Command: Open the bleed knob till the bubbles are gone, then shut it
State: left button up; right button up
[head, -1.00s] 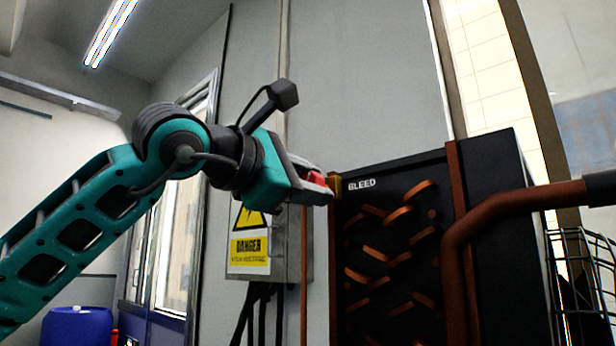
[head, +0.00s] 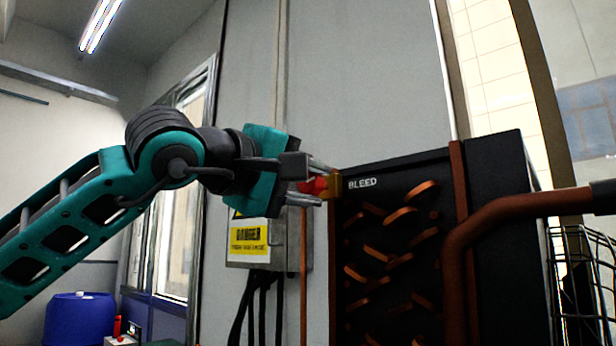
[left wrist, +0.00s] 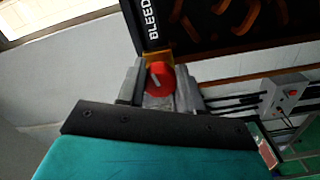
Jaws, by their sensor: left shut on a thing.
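The red bleed knob (head: 315,186) sits on a brass fitting (head: 335,185) at the upper left corner of the black radiator (head: 390,240), beside the white BLEED label. My left gripper (head: 312,186) is shut on the knob, with one finger above and one below it in the head view. In the left wrist view the red knob (left wrist: 160,77) shows between the two grey fingers, with a pale line on its face. No bubbles can be made out in either view. My right gripper is not in view.
A thick copper pipe (head: 462,250) bends across the radiator's right side. A grey box with a yellow danger sign (head: 249,240) hangs on the wall below my left gripper. A wire basket (head: 582,280) stands at the right. A blue drum (head: 78,318) stands at lower left.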

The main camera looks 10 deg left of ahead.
pick_arm(q)
jog(key=shift+s+m, duration=0.1)
jog(key=shift+m, duration=0.9)
jog(key=shift+d, duration=0.1)
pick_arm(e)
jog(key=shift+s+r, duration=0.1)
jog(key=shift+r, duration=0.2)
pick_arm(q)
jog(key=shift+f+m, duration=0.15)
jog(key=shift+m, duration=0.25)
jog(key=o, duration=1)
jog(key=shift+o, duration=0.2)
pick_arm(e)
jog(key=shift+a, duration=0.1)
pick_arm(q)
jog(key=b+v, duration=0.1)
jog(key=v, duration=1.2)
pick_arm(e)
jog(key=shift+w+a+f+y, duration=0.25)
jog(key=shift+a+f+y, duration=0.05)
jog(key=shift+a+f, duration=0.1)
